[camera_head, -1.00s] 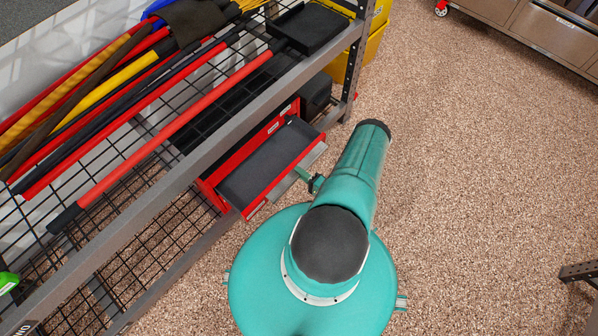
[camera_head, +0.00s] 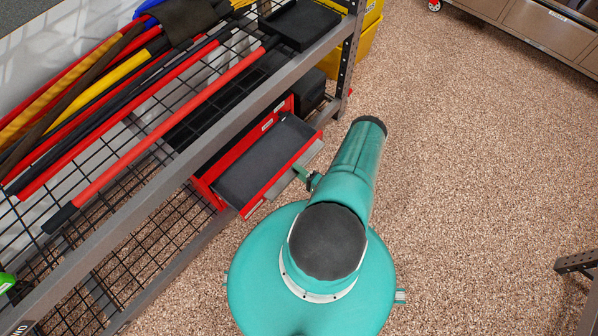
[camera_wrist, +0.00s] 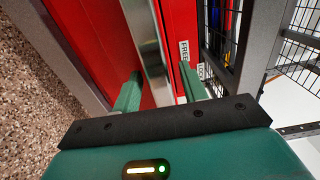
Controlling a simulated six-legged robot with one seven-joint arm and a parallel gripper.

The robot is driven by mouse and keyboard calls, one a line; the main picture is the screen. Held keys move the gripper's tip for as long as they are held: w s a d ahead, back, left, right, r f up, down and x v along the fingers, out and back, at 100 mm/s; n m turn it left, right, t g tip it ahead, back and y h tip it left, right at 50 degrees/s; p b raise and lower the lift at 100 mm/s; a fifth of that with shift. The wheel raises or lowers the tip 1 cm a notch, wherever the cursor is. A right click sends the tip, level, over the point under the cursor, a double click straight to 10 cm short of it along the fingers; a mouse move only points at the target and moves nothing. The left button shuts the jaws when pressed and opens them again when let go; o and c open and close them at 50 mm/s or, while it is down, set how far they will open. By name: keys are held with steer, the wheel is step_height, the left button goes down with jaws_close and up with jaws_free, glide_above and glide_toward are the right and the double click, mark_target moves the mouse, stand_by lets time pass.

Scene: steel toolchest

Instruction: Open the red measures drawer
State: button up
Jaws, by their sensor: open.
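The red toolchest (camera_head: 203,188) sits under the wire shelf. One red drawer (camera_head: 268,158) with a dark lined bottom stands pulled out of it, and the drawer looks empty. No name for the drawer is readable. A silver metal strip (camera_wrist: 147,50) runs along the drawer's front edge. In the wrist view, my gripper (camera_wrist: 161,88) has its two green fingers apart, one on each side of this strip. I cannot tell whether they touch it. In the head view, my gripper (camera_head: 303,176) is at the front edge of the drawer, partly hidden by my arm.
The wire shelf (camera_head: 150,175) with red, black and yellow long-handled tools overhangs the chest. A dark tray (camera_head: 300,25) lies on it. A black box (camera_head: 309,90) and yellow bins (camera_head: 350,50) stand beyond the chest. Speckled floor to the right is clear.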

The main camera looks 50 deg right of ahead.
steer(key=shift+s, duration=0.1)
steer(key=s, duration=1.3)
steer(key=shift+s+d, duration=0.2)
steer(key=shift+s, duration=0.1)
